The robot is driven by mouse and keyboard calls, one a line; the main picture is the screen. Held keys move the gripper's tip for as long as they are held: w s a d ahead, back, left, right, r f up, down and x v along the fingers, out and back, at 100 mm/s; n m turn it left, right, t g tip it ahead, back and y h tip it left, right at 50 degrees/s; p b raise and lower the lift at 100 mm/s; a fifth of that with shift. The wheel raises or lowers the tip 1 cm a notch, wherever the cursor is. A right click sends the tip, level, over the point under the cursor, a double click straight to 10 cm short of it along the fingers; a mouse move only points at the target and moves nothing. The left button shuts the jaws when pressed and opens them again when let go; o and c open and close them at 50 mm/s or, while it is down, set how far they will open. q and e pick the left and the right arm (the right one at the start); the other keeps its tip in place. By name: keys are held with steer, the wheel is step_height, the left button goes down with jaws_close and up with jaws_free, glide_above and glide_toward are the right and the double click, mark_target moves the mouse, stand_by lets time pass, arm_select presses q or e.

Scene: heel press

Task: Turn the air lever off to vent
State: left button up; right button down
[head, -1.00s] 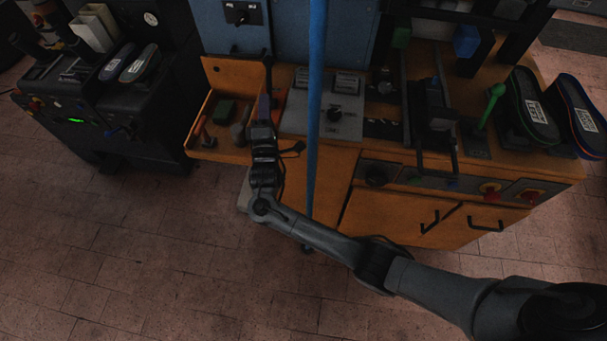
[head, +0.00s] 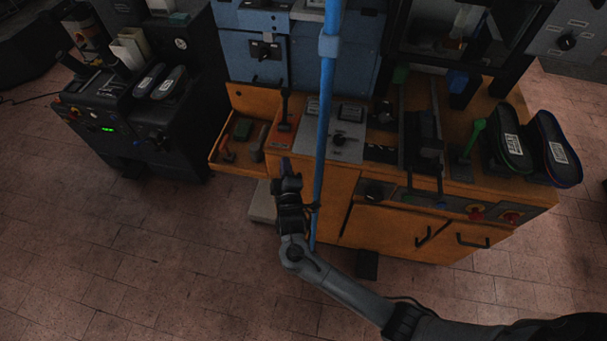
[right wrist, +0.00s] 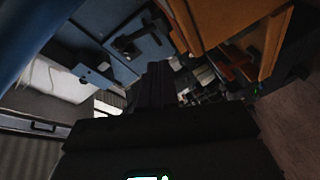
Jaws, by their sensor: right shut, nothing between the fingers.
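A black-handled lever (head: 285,104) stands upright on a small red plate at the left end of the orange bench top. A green-handled lever (head: 470,141) stands on the same bench, further right, leaning a little right. No label that I can read tells which one is the air lever. My right gripper (head: 286,166) is shut and empty, in front of the bench and below the black-handled lever, apart from it. Its dark fingers (right wrist: 154,85) also show in the right wrist view, with nothing between them. My left gripper is out of view.
A blue pole (head: 322,140) rises just right of my right gripper. An open orange drawer (head: 232,168) with tools juts out at left. Shoe soles (head: 508,135) stand at the bench's right end. Tiled floor in front is mostly clear.

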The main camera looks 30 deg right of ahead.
steer(key=s+a+r+m+g+y+p, duration=0.1)
steer(key=s+r+m+g+y+p, duration=0.3)
steer(key=s+r+p, duration=0.5)
steer(key=s+g+y+p, duration=0.1)
steer(key=s+p, duration=0.2)
steer(key=p, duration=0.1)
steer(key=shift+s+y+p, duration=0.3)
steer(key=shift+s, duration=0.05)
steer(key=s+d+f+g, duration=0.2)
steer(key=s+f, duration=0.1)
steer(key=s, duration=0.5)
steer(key=s+r+m+g, duration=0.1)
steer(key=s+r+g, duration=0.15)
steer(key=s, duration=0.35)
steer(key=s+r+m+g, duration=0.1)
steer(key=s+r+g, duration=0.1)
steer(key=s+r, duration=0.3)
step_height(320, 180, up, 15)
steer(key=s+m+p, duration=0.1)
steer(key=s+p, duration=0.1)
steer(key=p, duration=1.4)
steer(key=shift+d+y, duration=0.4)
